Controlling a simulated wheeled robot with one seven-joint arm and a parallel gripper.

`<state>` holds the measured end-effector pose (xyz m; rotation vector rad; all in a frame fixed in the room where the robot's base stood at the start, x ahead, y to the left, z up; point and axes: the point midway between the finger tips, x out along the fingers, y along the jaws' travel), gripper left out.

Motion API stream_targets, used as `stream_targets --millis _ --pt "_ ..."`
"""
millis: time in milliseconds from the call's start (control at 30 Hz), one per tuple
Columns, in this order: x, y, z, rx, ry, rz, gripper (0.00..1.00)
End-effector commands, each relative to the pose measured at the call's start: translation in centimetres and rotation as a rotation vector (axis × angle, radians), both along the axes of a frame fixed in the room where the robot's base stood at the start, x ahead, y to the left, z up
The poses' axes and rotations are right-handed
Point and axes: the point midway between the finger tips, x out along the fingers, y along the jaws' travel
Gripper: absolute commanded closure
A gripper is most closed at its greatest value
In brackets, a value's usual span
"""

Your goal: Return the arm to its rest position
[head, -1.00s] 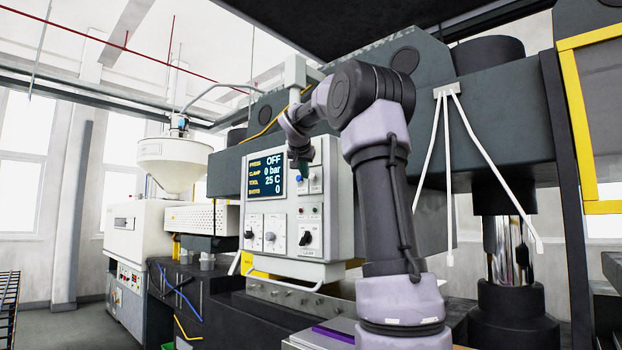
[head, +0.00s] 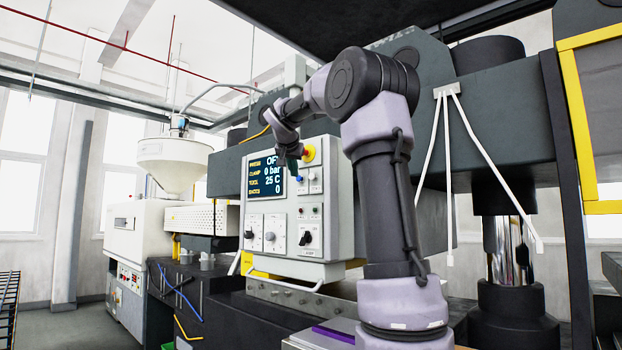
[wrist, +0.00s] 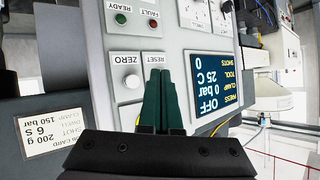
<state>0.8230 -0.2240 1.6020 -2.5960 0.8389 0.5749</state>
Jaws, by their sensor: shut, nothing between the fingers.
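My gripper (head: 291,164) is at the end of my raised, bent arm, in front of the upper part of a light grey control panel (head: 325,215). In the wrist view its two dark green fingers (wrist: 161,75) are together with nothing between them. Behind the fingertips, that view shows the panel's RESET button (wrist: 153,74) and ZERO button (wrist: 131,81). Whether the tips touch the panel I cannot tell, though they look apart from it. The panel display (head: 266,177) reads OFF, 0 bar, 25 C and 0; my gripper covers part of its top right corner.
A yellow-backed red knob (head: 309,153) sits just right of my gripper. A rail (head: 285,282) runs along the panel's bottom. A white hopper machine (head: 170,165) stands at the left. White rods (head: 449,180) hang from a bracket right of my arm. A dark press beam (head: 500,130) lies behind.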

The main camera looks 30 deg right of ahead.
Motion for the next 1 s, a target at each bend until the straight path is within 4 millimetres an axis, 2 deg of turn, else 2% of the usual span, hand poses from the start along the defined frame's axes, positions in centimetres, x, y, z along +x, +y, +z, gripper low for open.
stream_targets --millis 367,467,567,667,900,1000 --pt "-0.1 0.1 0.0 0.0 0.001 0.002 1.0" --pt "-1.2 1.0 -0.7 0.004 0.022 0.02 1.0" --pt "-4.4 3.2 -2.5 0.017 0.076 0.067 1.0" --pt "-9.6 6.1 -5.9 0.049 0.155 0.14 1.0" --pt "-23.6 11.9 -16.5 0.189 0.312 0.344 1.0" --pt "-28.4 13.7 -20.7 0.256 0.349 0.425 1.0"
